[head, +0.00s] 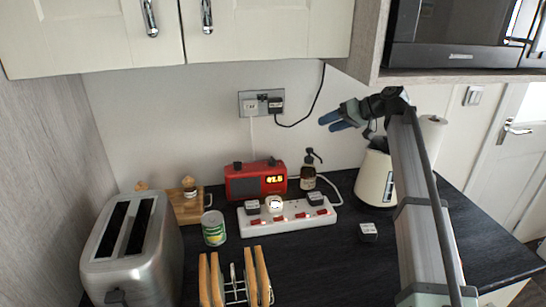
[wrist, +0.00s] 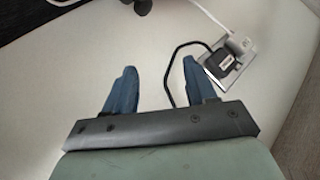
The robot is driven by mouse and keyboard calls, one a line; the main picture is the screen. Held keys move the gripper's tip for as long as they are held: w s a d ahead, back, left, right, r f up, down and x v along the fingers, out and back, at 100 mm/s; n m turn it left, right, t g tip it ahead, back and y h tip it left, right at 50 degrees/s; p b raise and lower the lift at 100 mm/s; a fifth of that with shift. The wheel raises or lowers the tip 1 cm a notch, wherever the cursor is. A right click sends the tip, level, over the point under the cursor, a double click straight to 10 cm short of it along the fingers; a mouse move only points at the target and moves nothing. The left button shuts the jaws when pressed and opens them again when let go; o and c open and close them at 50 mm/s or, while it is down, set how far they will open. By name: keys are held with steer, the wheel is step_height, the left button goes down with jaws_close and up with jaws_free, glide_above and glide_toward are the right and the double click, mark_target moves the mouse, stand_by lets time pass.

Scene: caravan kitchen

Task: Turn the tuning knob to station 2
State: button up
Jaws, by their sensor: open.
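A red radio (head: 241,187) stands at the back of the dark worktop against the wall, left of centre in the head view. Its lit orange display (head: 275,180) is too small to read surely. Two dark knobs sit on its top, a left knob (head: 237,165) and a right knob (head: 272,161); I cannot tell which one tunes. My gripper (head: 341,117) is open and empty, up by the wall, to the right of and above the radio, touching neither. Its two blue fingers stand apart in the wrist view (wrist: 158,85). The radio is not recognisable there.
A soap bottle (head: 308,179) stands right of the radio, and a cream kettle (head: 371,185) below my gripper. A white power strip (head: 285,221) and a can (head: 214,231) lie in front. A wall socket (head: 246,104) has a black cable (head: 310,108) hanging near my fingers.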

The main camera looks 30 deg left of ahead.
steer(key=s+a+f+n+h, duration=0.4)
steer(key=s+a+n+h, duration=0.2)
steer(key=a+n, duration=0.35)
steer(key=n+h, duration=0.5)
steer(key=n, duration=0.1)
glide_above(273, 158)
steer(key=shift+w+r+t, duration=0.25)
steer(key=shift+w+t, duration=0.1)
steer(key=shift+t, duration=0.05)
steer(key=shift+s+a+r+n, duration=0.1)
steer(key=shift+s+n, duration=0.25)
steer(key=shift+n, duration=0.2)
steer(key=shift+f, duration=3.75)
steer(key=shift+c, duration=0.5)
jaws_close()
